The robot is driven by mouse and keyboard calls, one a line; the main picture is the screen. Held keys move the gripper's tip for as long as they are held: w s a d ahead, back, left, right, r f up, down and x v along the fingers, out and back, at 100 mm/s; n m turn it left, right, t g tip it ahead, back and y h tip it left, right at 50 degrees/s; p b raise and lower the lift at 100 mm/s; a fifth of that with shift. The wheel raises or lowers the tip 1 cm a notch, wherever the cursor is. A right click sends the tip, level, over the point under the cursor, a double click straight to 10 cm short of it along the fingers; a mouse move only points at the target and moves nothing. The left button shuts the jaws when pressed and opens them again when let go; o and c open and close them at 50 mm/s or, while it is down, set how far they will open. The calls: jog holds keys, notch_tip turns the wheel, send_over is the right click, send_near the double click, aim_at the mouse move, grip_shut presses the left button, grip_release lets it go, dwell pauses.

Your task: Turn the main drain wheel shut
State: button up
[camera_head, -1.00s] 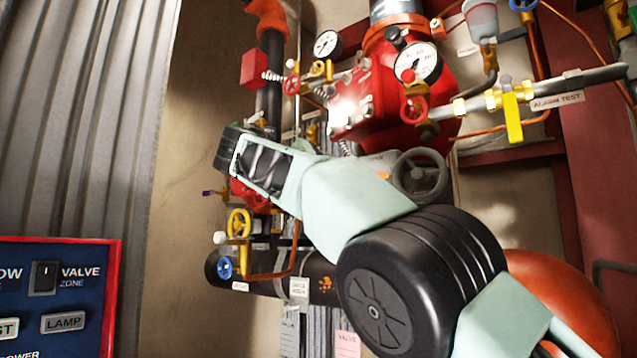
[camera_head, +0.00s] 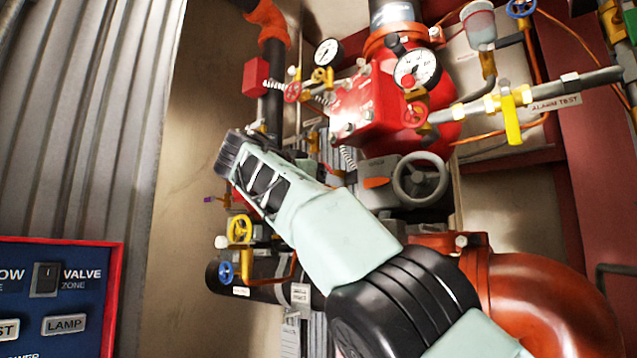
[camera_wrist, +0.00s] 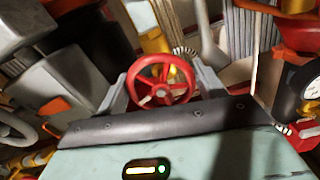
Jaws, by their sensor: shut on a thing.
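A red spoked handwheel (camera_wrist: 162,84) is in the middle of the wrist view, just beyond the gripper's front edge. I take it for the main drain wheel, though no label on it is readable. My gripper (camera_wrist: 165,80) has one grey finger on each side of its rim and is shut on it. In the head view my arm and wrist cover the wheel and the fingertips. The wrist end is at the left of the pipework.
The red valve body (camera_head: 367,105) and gauge (camera_head: 417,69) are above. A blue panel (camera_head: 55,300) stands at lower left.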

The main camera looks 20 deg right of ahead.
jog(key=shift+f, duration=0.15)
dwell(0.4)
jog(key=o, duration=1)
jog(key=p+v, duration=0.2)
jog(key=v, duration=1.5)
jog(key=shift+s+a, duration=0.1)
jog(key=shift+a, duration=0.05)
